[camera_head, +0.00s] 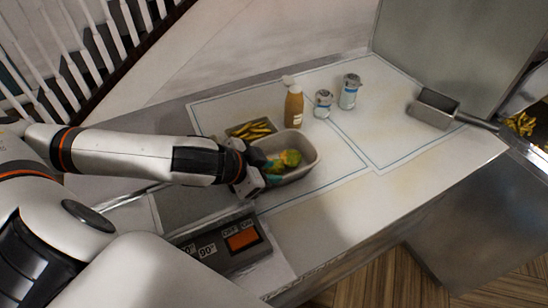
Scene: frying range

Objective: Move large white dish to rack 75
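A light grey-white oblong dish (304,168) stands on the counter near the middle of the view, holding yellow, green and teal food. It may be the large white dish. My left gripper (252,169) is at the dish's left end, with its fingers close to or touching the rim there. The arm and fingers hide that end, so I cannot tell whether they are closed on the rim. My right gripper is not in view. I see no rack clearly marked 75.
Behind the dish are a smaller tray (236,133) of yellow pieces, a brown bottle (294,108) and two cans (323,104) (349,92). A metal scoop (434,109) lies right. A control box (231,244) marked 90° is in front. The counter's right half (420,165) is largely clear.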

